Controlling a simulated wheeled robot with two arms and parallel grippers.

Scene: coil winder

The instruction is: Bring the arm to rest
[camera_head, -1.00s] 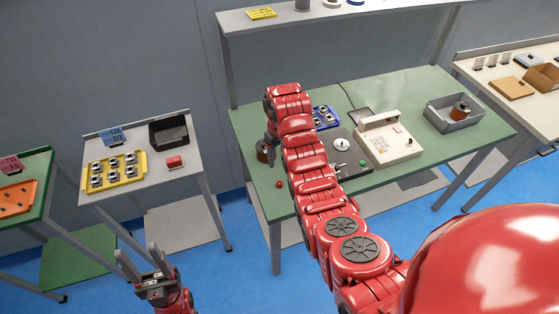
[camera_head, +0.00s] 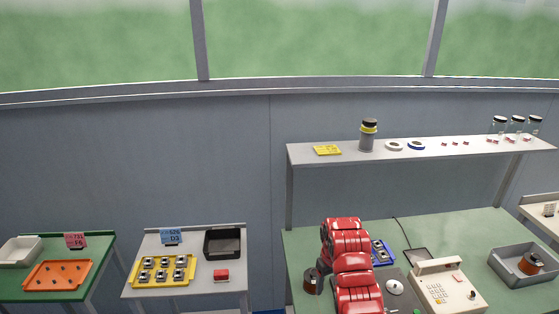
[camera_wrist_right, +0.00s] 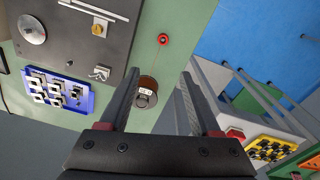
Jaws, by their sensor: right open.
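My right arm (camera_head: 352,270) reaches up over the green bench (camera_head: 470,228) in the head view, and its red links hide most of the gripper there. In the right wrist view my right gripper (camera_wrist_right: 159,74) is open, its two dark fingers well apart with nothing held. A dark spool with brown winding (camera_wrist_right: 146,90) stands on the bench beyond the fingers, appearing between them; it also shows left of the arm in the head view (camera_head: 313,281). My left gripper is out of view.
A beige keypad machine (camera_head: 446,288) and a grey bin (camera_head: 508,270) with a spool stand right of my arm. A blue tray (camera_wrist_right: 58,94) of parts is close by. A shelf (camera_head: 420,150) spans behind. Side tables hold a yellow tray (camera_head: 139,283) and an orange tray (camera_head: 58,275).

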